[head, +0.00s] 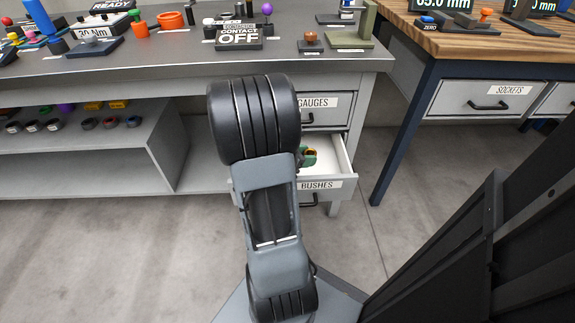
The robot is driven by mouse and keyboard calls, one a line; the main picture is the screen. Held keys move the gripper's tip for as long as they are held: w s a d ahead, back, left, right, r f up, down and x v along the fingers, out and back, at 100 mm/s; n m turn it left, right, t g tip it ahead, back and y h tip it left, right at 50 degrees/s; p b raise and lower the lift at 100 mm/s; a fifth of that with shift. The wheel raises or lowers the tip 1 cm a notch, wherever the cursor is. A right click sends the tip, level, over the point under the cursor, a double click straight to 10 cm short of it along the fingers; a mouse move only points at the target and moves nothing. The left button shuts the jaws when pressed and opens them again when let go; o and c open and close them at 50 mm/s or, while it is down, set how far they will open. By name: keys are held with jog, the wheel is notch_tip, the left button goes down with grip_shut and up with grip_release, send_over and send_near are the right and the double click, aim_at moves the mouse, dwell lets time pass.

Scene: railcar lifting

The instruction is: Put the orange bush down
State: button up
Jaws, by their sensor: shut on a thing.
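I cannot make out the orange bush for certain in the head view. A short orange cylinder (170,20) stands on the grey bench top at the upper left, but I cannot tell whether it is the bush. My arm rises through the middle of the view and hides what is behind it. My gripper does not show, so its hold is hidden. The drawer labelled BUSHES (340,184) is pulled open, and a small green and orange-brown thing (309,157) shows in it beside my arm.
The grey bench (200,62) carries a sign reading OFF (238,38), a purple-topped part (267,9) and other fixtures. A lower shelf (90,155) holds several rings. A wooden-topped bench (460,40) stands at right. Grey floor (120,260) is clear at lower left.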

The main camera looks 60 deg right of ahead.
jog(key=w+d+f+b, duration=0.1)
jog(key=w+f, duration=0.1)
jog(key=w+d+f+b, duration=0.1)
jog(key=w+f, duration=0.2)
jog(key=w+d+f+b, duration=0.1)
jog(key=w+f, duration=0.1)
jog(key=w, duration=0.1)
jog(key=shift+w+d+f, duration=0.2)
jog(key=shift+d, duration=0.05)
jog(key=shift+w+d+f+b, duration=0.15)
jog(key=shift+f+b, duration=0.35)
jog(key=shift+f, duration=0.45)
jog(key=shift+w+a+f+b, duration=0.1)
jog(key=shift+f+b, duration=0.35)
jog(key=shift+f, duration=0.5)
jog(key=shift+r, duration=0.1)
jog(key=shift+f+b, duration=0.4)
jog(key=shift+b, duration=0.1)
